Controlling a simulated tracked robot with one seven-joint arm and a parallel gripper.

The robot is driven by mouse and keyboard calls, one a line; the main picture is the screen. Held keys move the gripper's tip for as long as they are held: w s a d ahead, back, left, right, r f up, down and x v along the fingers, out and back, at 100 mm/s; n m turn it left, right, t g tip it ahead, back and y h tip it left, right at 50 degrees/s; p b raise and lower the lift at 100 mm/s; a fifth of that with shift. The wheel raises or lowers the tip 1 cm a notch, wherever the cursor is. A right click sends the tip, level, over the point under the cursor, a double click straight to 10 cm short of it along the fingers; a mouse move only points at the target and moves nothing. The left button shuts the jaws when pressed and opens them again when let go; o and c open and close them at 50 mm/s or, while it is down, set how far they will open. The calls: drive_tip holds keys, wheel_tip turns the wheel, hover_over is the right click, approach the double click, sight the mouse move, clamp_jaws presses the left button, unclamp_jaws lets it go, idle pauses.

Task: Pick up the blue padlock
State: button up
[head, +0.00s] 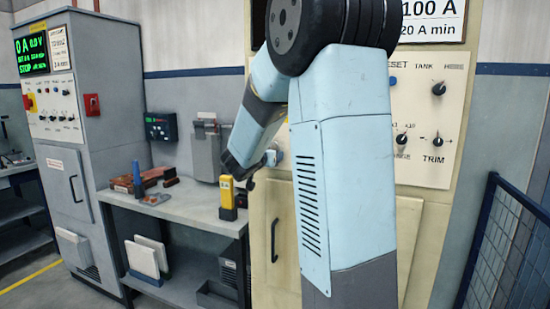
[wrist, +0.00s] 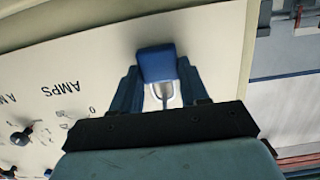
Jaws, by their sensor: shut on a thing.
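The blue padlock (wrist: 157,65) shows in the wrist view between the two fingers of my gripper (wrist: 158,78). Its blue body is at the fingertips and its silver shackle (wrist: 163,96) points back toward the palm. My gripper is shut on the padlock. In the head view my gripper (head: 272,158) is small, in front of the cream cabinet, partly behind my own arm. I cannot make out the padlock clearly there. I cannot tell whether the padlock touches the panel behind it.
The cream cabinet (head: 424,176) with knobs is close behind my gripper; its panel (wrist: 95,75) fills much of the wrist view. A grey bench (head: 190,212) at left holds a yellow-and-black device (head: 227,200) and tools. A blue mesh fence (head: 505,245) stands at right.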

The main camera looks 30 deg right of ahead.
drive_tip(key=shift+c, duration=0.7)
drive_tip(key=shift+r, duration=0.1)
drive_tip(key=f+v, duration=0.1)
drive_tip(key=v, duration=1.7)
drive_tip(key=shift+f, duration=0.15)
drive_tip(key=shift+s+a+f, duration=0.2)
drive_tip(key=shift+s+a, duration=0.1)
drive_tip(key=shift+a, duration=0.1)
drive_tip(key=shift+s+a, duration=0.15)
drive_tip(key=shift+a, duration=0.05)
drive_tip(key=shift+v, duration=1.35)
